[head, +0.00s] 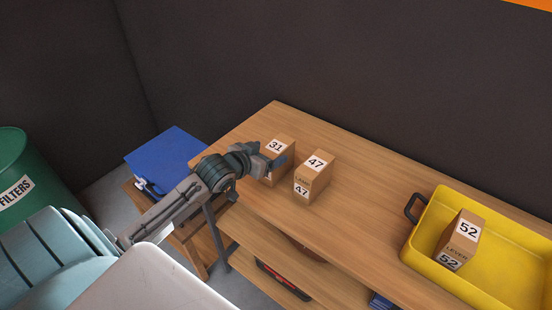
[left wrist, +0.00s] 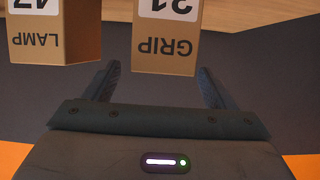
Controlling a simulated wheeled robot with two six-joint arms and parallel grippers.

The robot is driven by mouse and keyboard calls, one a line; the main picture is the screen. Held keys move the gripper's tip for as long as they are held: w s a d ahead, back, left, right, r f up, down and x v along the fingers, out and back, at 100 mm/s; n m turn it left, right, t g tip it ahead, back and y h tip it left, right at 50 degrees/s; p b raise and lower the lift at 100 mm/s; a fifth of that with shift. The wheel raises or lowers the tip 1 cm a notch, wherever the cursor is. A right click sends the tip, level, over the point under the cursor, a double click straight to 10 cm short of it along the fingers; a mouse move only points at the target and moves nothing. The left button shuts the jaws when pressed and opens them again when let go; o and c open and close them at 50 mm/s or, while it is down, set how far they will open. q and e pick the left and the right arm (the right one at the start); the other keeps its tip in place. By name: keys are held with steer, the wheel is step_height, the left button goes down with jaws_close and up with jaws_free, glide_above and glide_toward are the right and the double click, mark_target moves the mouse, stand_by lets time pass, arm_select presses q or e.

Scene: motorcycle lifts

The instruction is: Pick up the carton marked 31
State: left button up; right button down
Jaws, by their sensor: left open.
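The carton marked 31 (head: 283,150) is a brown box with a white number label on top, standing upright on the wooden bench. In the left wrist view the carton marked 31 (left wrist: 165,45) appears upside down and reads GRIP. My left gripper (head: 274,163) is open beside it, partly covering its front. In the left wrist view the left gripper's fingertips (left wrist: 158,68) lie either side of the carton's near end, with gaps on both sides. I cannot tell how far the carton reaches between them. My right gripper is not in view.
The carton marked 47 (head: 313,180) stands close to the right on the bench (head: 355,215); it also shows in the left wrist view (left wrist: 65,38). A yellow tray (head: 508,230) holds the carton marked 52 (head: 461,239). A blue box (head: 168,155) and green drum (head: 30,185) are left.

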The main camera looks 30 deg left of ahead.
mark_target(273, 149)
arm_select(q)
steer(key=x, duration=0.3)
steer(key=shift+w+p, duration=0.3)
steer(key=shift+p, duration=0.1)
steer(key=c, duration=1.5)
